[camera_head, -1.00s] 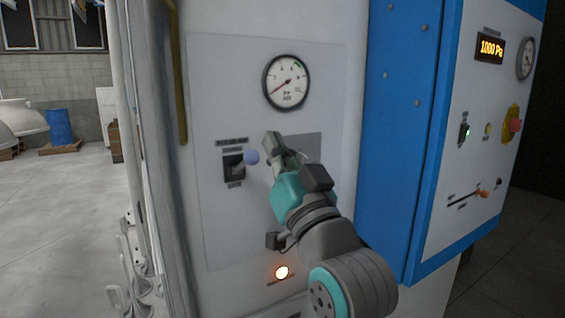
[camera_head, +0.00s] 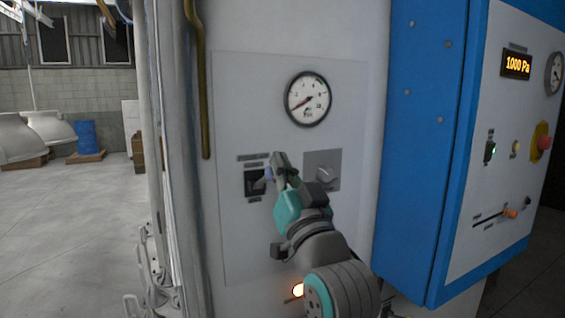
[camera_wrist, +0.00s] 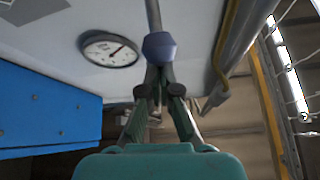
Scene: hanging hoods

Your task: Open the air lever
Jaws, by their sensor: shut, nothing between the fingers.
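The air lever is taken to be the one in the black slotted housing (camera_head: 256,182) on the white panel, since its label is too small to read. Its bluish-purple knob (camera_head: 268,174) juts out on the right side of the housing, partly behind my gripper (camera_head: 279,158). In the wrist view the knob (camera_wrist: 158,45) and its stem are just beyond the fingertips of my gripper (camera_wrist: 160,72). The fingers are shut and empty, close to the knob; I cannot tell whether they touch it.
A round gauge (camera_head: 308,98) is above the lever. A grey plate with a rotary knob (camera_head: 326,175) is to its right. A yellowish pipe (camera_head: 201,90) runs down the left.

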